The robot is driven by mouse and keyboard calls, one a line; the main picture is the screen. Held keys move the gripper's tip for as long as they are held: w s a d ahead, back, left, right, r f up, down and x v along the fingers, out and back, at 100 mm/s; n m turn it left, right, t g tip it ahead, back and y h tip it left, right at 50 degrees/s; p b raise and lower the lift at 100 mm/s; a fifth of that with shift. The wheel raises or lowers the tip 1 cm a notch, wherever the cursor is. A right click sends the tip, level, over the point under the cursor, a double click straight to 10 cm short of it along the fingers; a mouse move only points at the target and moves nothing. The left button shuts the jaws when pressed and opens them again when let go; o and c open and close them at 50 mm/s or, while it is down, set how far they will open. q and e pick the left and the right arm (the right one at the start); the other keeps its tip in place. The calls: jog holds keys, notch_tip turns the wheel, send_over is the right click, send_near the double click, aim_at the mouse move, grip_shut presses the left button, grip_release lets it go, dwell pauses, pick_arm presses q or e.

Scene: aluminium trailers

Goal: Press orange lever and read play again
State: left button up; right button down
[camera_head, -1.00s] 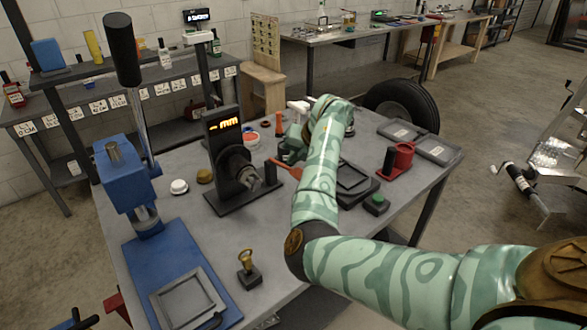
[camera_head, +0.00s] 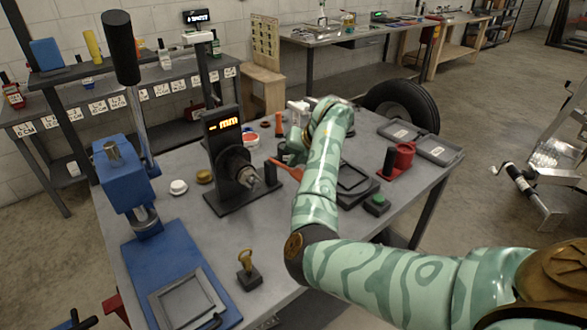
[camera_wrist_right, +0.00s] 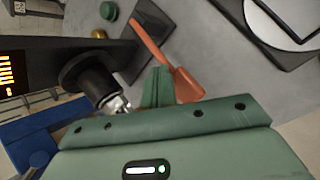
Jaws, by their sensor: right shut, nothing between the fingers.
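The orange lever (camera_head: 285,168) sticks out to the right of a black gauge stand (camera_head: 222,160) on the grey bench. It also shows in the right wrist view (camera_wrist_right: 186,86), with its wide end near my fingertips. The stand's display (camera_head: 224,125) shows a dash and "mm" in orange. My right gripper (camera_head: 286,153) is partly hidden behind my forearm in the head view. In the wrist view its green fingers (camera_wrist_right: 158,75) are shut and empty, just left of the lever's wide end. I cannot tell whether they touch it. My left gripper is not in view.
A blue press (camera_head: 130,185) stands on the bench's left side. A brass-handled stamp (camera_head: 247,268) stands near the front. A black box with a green button (camera_head: 377,203) and a red holder (camera_head: 400,160) lie to the right.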

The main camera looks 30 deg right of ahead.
aim_at(296, 171)
jog(key=shift+s+f+b, duration=0.15)
jog(key=shift+f+b, duration=0.2)
jog(key=shift+f, duration=0.4)
jog(key=shift+s+f+b, duration=0.15)
jog(key=shift+f+b, duration=0.2)
jog(key=shift+f, duration=0.4)
dwell(1.2)
jog(key=shift+r, duration=0.15)
jog(key=shift+w+r+p, duration=0.2)
jog(key=shift+r+p, duration=0.35)
jog(key=shift+r, duration=0.5)
jog(key=shift+w+r+p, duration=0.15)
jog(key=shift+r+p, duration=0.4)
jog(key=shift+r, duration=0.5)
jog(key=r+p, duration=0.1)
jog(key=r, duration=0.1)
jog(key=w+r+p, duration=0.1)
jog(key=r, duration=0.2)
jog(key=shift+f, duration=0.1)
